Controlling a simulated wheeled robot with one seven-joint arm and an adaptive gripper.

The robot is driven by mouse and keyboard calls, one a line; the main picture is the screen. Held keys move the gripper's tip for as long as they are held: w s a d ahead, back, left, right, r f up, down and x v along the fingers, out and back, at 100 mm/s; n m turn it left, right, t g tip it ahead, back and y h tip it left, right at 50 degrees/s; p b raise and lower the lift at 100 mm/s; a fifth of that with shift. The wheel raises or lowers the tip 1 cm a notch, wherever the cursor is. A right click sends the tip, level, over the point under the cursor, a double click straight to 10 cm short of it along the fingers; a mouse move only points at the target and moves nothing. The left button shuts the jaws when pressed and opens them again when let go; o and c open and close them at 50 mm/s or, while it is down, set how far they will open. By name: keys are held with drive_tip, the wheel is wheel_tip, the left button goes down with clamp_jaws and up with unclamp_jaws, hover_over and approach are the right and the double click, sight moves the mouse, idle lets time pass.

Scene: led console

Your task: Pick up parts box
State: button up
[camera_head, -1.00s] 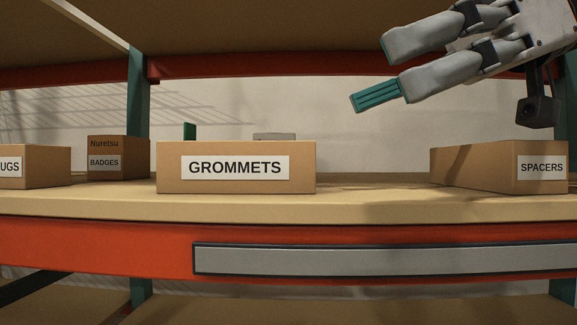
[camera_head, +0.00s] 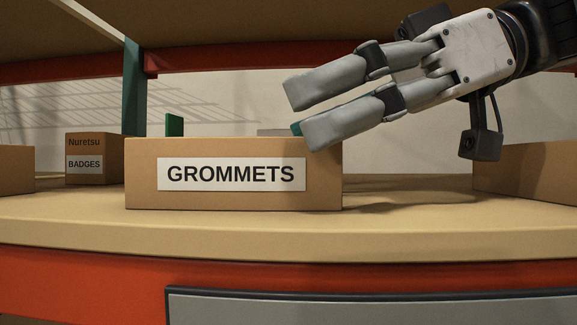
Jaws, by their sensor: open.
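A brown cardboard parts box labelled GROMMETS (camera_head: 230,198) sits on the wooden shelf in the middle of the head view. My gripper (camera_head: 305,120) reaches in from the upper right, its fingers pointing left and slightly down. It is open and empty. The lower finger overlaps the box's upper right corner in the picture; I cannot tell whether it touches. The box's top is seen nearly edge-on, so its inside is hidden.
A box labelled BADGES (camera_head: 86,165) stands farther back on the left. Part of another box (camera_head: 15,170) shows at the left edge, and one (camera_head: 530,172) at the right edge. A green post (camera_head: 133,90) and the upper shelf's red beam (camera_head: 230,68) bound the space.

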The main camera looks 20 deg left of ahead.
sight(239, 144)
drive_tip(key=shift+r+p+x, duration=0.15)
drive_tip(key=shift+p+x, duration=0.2)
drive_tip(key=shift+x, duration=1.3)
drive_tip(key=shift+r+p+x, duration=0.15)
drive_tip(key=shift+p+x, duration=0.15)
drive_tip(key=shift+x, duration=1.4)
drive_tip(key=shift+c, duration=0.5)
drive_tip(key=c, duration=1.2)
